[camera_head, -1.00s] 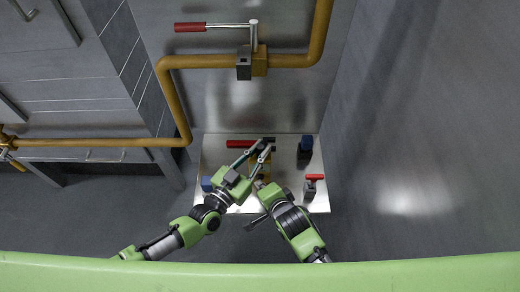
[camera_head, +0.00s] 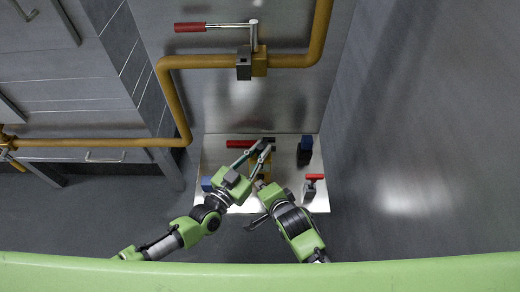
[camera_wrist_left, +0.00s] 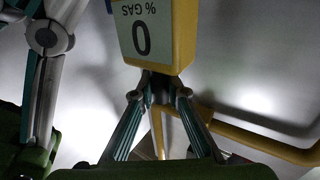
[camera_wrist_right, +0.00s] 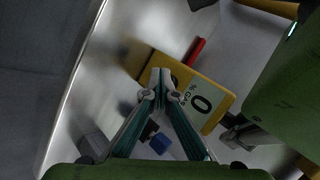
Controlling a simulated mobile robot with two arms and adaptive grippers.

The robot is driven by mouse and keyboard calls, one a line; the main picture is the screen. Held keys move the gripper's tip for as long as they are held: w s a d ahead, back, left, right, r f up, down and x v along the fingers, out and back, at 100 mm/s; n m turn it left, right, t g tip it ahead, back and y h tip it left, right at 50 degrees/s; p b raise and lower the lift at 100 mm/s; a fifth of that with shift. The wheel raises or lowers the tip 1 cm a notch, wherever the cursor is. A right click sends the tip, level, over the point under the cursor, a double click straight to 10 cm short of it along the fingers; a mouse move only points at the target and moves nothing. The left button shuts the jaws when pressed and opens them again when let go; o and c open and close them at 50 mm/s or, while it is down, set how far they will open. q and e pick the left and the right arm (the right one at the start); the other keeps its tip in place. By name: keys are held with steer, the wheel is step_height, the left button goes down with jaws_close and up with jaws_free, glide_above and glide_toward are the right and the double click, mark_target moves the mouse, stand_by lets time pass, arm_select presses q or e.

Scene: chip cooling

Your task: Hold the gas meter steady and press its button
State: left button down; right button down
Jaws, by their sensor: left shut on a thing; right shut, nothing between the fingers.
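The gas meter is a yellow box with a pale display reading "0" and "% GAS". It shows upside down at the top of the left wrist view (camera_wrist_left: 185,40) and tilted in the right wrist view (camera_wrist_right: 222,107). In the head view the meter (camera_head: 265,172) is mostly hidden by my grippers. My left gripper (camera_head: 266,146) is shut on the meter; its fingertips (camera_wrist_left: 160,82) meet at the meter's edge. My right gripper (camera_wrist_right: 160,78) is shut and empty, its tips over the yellow casing beside the display. I cannot tell whether they touch it. The button is not clearly visible.
A pale board (camera_head: 225,145) lies below the meter. A yellow pipe (camera_head: 205,62) with a red-handled valve (camera_head: 190,27) runs behind.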

arm_select(q)
steer(key=shift+f, duration=0.1)
arm_select(e)
steer(key=shift+s, duration=3.05)
arm_select(q)
steer(key=c, duration=1.9)
jaws_free()
